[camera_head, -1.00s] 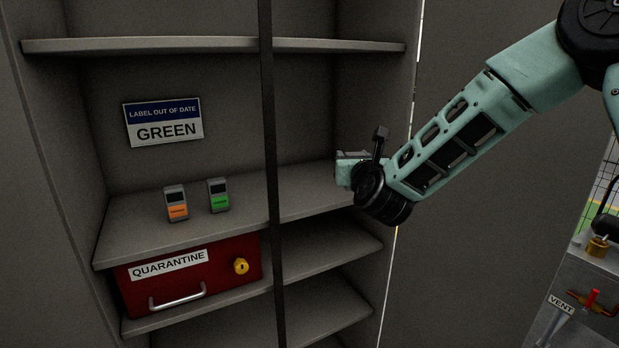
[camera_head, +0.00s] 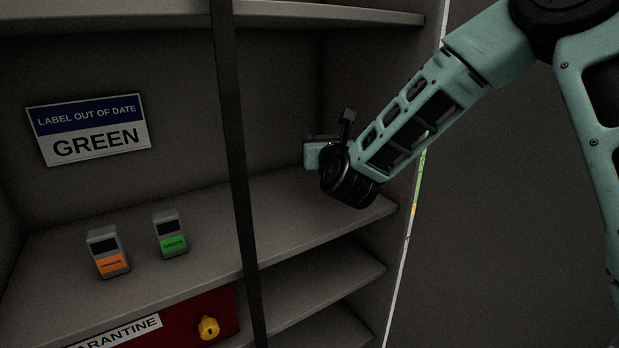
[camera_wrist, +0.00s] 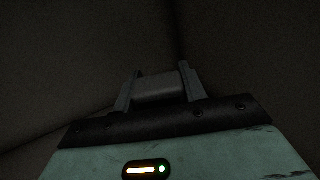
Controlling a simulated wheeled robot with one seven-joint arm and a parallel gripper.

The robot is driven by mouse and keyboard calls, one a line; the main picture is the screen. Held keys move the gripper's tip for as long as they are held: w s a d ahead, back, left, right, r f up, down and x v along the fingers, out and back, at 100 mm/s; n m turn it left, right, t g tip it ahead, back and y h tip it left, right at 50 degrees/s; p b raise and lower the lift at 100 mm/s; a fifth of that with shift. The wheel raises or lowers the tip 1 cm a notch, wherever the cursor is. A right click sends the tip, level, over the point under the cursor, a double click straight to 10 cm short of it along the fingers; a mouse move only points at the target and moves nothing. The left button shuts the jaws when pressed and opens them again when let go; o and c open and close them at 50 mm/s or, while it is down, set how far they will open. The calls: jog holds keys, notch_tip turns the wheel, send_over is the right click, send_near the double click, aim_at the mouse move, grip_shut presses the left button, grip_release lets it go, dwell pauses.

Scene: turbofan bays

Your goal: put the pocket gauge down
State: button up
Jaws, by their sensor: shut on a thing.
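My gripper (camera_wrist: 158,78) is shut on a small dark grey block, which I take to be the pocket gauge (camera_wrist: 160,88). Only its plain grey side shows in the wrist view; its screen and label colour are hidden. In the head view my gripper (camera_head: 316,154) is above the right part of the middle shelf (camera_head: 315,210), right of the black upright. Its fingers and the held gauge cannot be made out there. Two similar gauges stand upright on the left of that shelf: one with an orange label (camera_head: 108,252) and one with a green label (camera_head: 170,234).
A sign (camera_head: 88,130) on the back wall reads LABEL OUT OF DATE, GREEN. The black upright (camera_head: 238,180) divides the front. A red quarantine box (camera_head: 185,325) with a yellow lock sits below. The shelf's right part looks clear; another shelf is above.

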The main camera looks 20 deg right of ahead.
jog(key=shift+f+p, duration=0.3)
jog(key=shift+f, duration=3.25)
jog(key=o, duration=1.1)
jog(key=shift+f, duration=0.1)
jog(key=shift+s, duration=0.15)
jog(key=s+b, duration=0.1)
jog(key=s, duration=0.3)
jog(key=s+b, duration=0.1)
jog(key=s, duration=0.3)
jog(key=s+a+b, duration=0.1)
jog(key=s, duration=0.2)
jog(key=shift+s, duration=0.4)
